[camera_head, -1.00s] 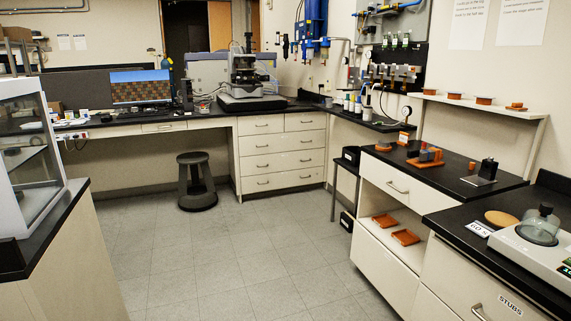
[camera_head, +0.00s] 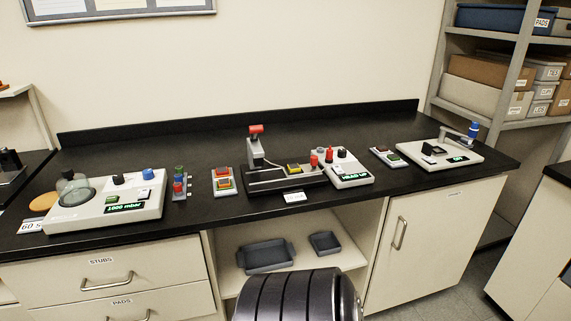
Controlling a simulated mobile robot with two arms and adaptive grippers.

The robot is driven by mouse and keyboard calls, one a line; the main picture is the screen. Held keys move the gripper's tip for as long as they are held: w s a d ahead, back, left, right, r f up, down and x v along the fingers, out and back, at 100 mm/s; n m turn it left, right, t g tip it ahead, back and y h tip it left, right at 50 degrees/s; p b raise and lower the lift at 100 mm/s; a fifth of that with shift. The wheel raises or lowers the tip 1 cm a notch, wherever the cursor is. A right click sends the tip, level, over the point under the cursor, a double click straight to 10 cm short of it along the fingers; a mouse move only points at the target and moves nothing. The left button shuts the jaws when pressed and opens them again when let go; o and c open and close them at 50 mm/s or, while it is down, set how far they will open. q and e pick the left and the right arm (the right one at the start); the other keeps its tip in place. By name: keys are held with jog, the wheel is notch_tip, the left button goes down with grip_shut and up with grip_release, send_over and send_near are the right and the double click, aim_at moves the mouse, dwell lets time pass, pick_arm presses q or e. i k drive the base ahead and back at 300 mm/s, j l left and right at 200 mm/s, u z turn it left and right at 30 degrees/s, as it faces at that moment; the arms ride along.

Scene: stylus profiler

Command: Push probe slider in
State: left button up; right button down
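A small bench instrument (camera_head: 268,184) with a dark base stands in the middle of the black bench. It has a grey upright column (camera_head: 256,152) with a red top. A small yellow-topped part (camera_head: 293,168) sits on its base. A control box (camera_head: 350,178) with red and dark knobs and a lit "HEAD UP" display stands against its right side. I cannot tell which part is the probe slider, nor whether it is in or out. Neither of my grippers is in view.
Left on the bench are a white "1000 mbar" unit (camera_head: 122,209) and a red-green block (camera_head: 224,182). Right are a small button box (camera_head: 388,156) and a white unit with an arm (camera_head: 440,157). A dark ribbed rounded form at bottom centre hides part of the lower shelf.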

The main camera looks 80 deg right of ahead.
aim_at(312, 169)
jog(key=z, duration=2.75)
